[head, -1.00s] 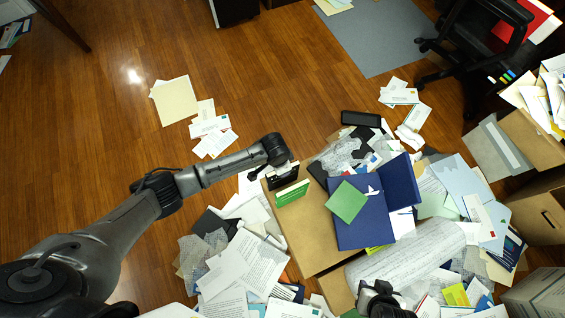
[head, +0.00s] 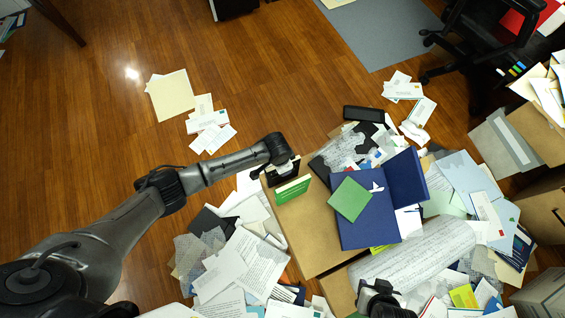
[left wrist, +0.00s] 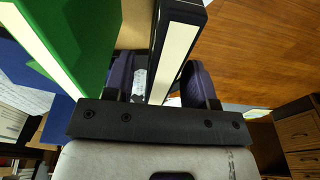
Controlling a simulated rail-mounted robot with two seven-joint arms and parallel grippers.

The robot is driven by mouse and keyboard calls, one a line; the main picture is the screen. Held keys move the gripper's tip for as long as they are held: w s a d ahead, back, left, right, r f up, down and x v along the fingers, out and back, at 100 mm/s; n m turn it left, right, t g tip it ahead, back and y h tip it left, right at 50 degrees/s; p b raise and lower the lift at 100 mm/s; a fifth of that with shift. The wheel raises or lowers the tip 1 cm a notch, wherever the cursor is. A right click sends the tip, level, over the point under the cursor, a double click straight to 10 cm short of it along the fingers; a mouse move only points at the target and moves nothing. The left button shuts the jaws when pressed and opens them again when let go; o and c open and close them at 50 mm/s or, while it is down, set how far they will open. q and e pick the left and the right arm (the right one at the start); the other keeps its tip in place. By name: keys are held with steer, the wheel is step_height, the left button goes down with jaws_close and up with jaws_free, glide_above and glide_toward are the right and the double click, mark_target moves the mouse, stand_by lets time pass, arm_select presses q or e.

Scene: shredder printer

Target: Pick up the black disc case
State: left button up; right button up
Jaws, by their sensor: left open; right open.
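The black disc case (head: 285,174) stands upright at the left end of a cardboard box, partly hidden under my left wrist in the head view. In the left wrist view, the black case (left wrist: 174,45) with a pale edge reaches down between the two fingers of my left gripper (left wrist: 160,82). The fingers are open, one on each side of it; whether they touch it I cannot tell. My left gripper's fingers are hidden in the head view. My right gripper (head: 380,298) is at the bottom edge of the head view, open and empty, above the papers.
A green case (head: 292,190) stands beside the black one and looms at the left wrist view's upper left. The cardboard box (head: 315,238) also carries a blue folder (head: 368,222) and a green square (head: 350,199). Loose papers surround it. The wooden floor (head: 260,80) beyond is mostly clear.

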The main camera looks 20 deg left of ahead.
arm_select(q)
steer(key=shift+r, duration=0.1)
steer(key=shift+c, duration=0.3)
jaws_close()
